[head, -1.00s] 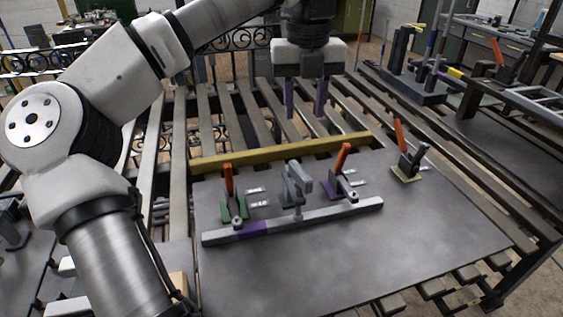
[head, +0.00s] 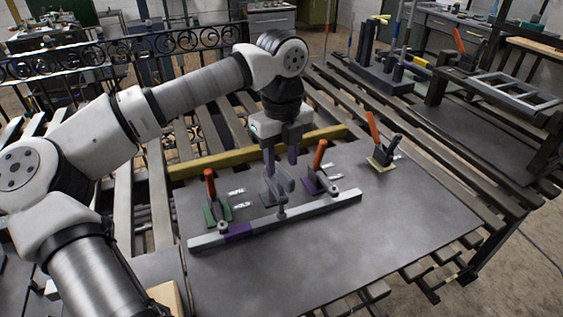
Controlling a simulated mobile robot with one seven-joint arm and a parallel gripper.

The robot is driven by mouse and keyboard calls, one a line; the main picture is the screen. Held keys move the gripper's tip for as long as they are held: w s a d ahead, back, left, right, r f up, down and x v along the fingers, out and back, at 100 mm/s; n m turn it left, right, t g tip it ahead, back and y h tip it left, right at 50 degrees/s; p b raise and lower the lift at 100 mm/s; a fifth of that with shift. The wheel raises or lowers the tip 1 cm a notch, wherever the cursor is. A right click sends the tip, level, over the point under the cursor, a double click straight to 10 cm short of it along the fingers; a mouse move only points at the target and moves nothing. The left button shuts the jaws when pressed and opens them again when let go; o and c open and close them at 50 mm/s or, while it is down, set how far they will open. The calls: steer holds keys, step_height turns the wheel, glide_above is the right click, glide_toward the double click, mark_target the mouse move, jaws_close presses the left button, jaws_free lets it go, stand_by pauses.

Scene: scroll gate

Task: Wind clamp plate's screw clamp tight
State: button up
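The clamp plate (head: 330,245) is a grey sheet lying on the slatted bench. A grey clamp (head: 273,194), likely the screw clamp, stands near its middle, behind a long grey bar with a purple band (head: 238,231). My gripper (head: 281,168) points down at the top of this grey clamp. Its two purple fingers are apart, with the clamp's upper part between or just behind them. Contact cannot be told, and the clamp's top is partly hidden by the fingers.
Orange-handled clamps stand close by: one on a green base (head: 211,190), one on a purple base (head: 319,160), and one on a yellowish base (head: 375,130) at the back right. A yellow bar (head: 200,163) runs behind. The plate's front is clear.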

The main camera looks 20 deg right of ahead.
steer(key=shift+f, duration=1.3)
jaws_close()
steer(key=shift+m, duration=0.4)
